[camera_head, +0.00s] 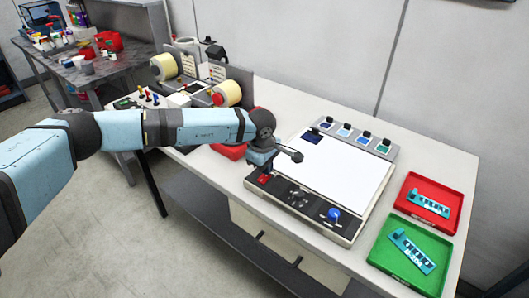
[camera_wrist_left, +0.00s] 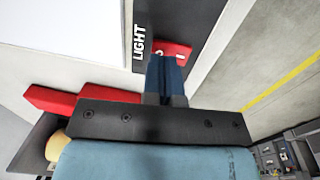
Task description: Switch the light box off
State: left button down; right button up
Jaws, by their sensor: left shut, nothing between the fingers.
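The light box (camera_head: 341,168) lies on the white table with a bright white panel and a dark front control strip. At the strip's left end is a red rocker switch (camera_head: 264,178), partly covered by my left gripper (camera_head: 264,168) in the head view. In the left wrist view the red switch (camera_wrist_left: 178,48) sits beside the word LIGHT, and my left gripper (camera_wrist_left: 166,62) is shut with its fingertips over it. I cannot tell whether the tips touch the switch. My right gripper is not in view.
A blue-knobbed control (camera_head: 333,214) and a black lever (camera_head: 297,195) stand on the same strip. A red tray (camera_head: 408,186) and a green tray (camera_head: 378,262) hold teal pieces at the right. The rewinder with yellow rolls (camera_head: 228,94) stands behind my left arm.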

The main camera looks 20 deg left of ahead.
pick_arm(q)
jog(key=shift+w+f, duration=0.1)
jog(key=shift+f, duration=0.65)
